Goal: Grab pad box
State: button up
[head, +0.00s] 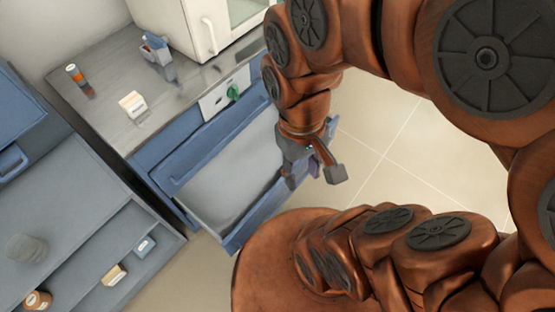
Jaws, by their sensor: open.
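I cannot tell for certain which item is the pad box. A small white and cream box (132,104) stands on the grey countertop at the upper left. In the shelf at the lower left are a small blue box with a pale label (146,246) and a small cream box (115,274). My gripper (314,175) is open, with nothing visible between its fingers. It hangs at the right end of the open drawer's front, well apart from all these boxes.
An open blue drawer (232,186) with a bare grey inside juts out below the countertop (110,88). On the counter are an orange and dark bottle (75,73), a blue-grey holder (156,48) and a white furnace (205,22). Tiled floor (385,140) lies right.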

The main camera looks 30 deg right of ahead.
aim_at(134, 105)
jog(key=k, duration=0.5)
jog(key=u, duration=2.45)
jog(key=i, duration=1.5)
jog(key=z, duration=2.15)
